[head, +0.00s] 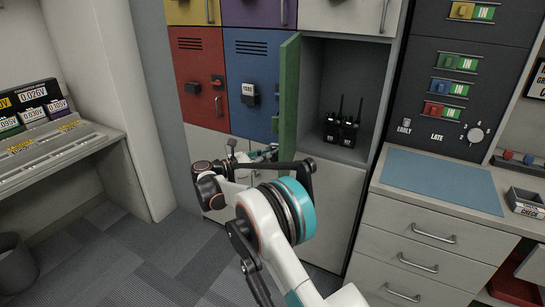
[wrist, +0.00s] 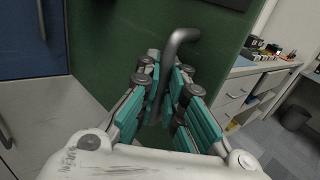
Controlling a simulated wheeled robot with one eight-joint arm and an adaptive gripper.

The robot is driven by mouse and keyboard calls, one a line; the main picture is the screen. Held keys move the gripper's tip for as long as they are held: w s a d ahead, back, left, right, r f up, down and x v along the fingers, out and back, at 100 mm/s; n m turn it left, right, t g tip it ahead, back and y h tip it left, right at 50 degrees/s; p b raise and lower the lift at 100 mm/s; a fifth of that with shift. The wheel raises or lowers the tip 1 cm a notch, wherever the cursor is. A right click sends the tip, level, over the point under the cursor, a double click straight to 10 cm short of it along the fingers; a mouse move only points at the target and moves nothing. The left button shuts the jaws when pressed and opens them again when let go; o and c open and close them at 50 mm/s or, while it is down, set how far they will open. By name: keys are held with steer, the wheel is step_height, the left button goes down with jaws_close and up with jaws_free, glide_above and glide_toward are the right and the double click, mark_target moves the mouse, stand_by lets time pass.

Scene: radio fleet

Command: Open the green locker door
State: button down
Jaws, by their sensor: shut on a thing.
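The green locker door (head: 289,95) stands swung open, seen nearly edge-on in the head view, hinged at the left of its compartment. Its inside is a dark grey locker (head: 347,80) holding black handheld radios (head: 342,128). In the wrist view the green door panel (wrist: 115,45) fills the upper middle, with a dark bent handle (wrist: 182,40) on it. My gripper (wrist: 168,68) has its teal-padded fingers shut around the handle. In the head view my gripper (head: 265,154) is at the door's lower left, partly hidden by my arm.
A red locker (head: 198,65) and a blue locker (head: 250,70) with a keypad are shut to the left. A counter with a blue mat (head: 440,180) and drawers stands to the right. Grey carpet (head: 130,260) is clear at the lower left.

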steer(key=c, duration=2.1)
jaws_free()
steer(key=shift+s+a+f, duration=0.1)
steer(key=shift+s+a, duration=0.05)
steer(key=shift+o, duration=0.5)
steer(key=shift+s+a, duration=0.1)
steer(key=shift+a, duration=0.05)
steer(key=v, duration=1.1)
steer(key=shift+a, duration=0.35)
steer(key=shift+s, duration=0.1)
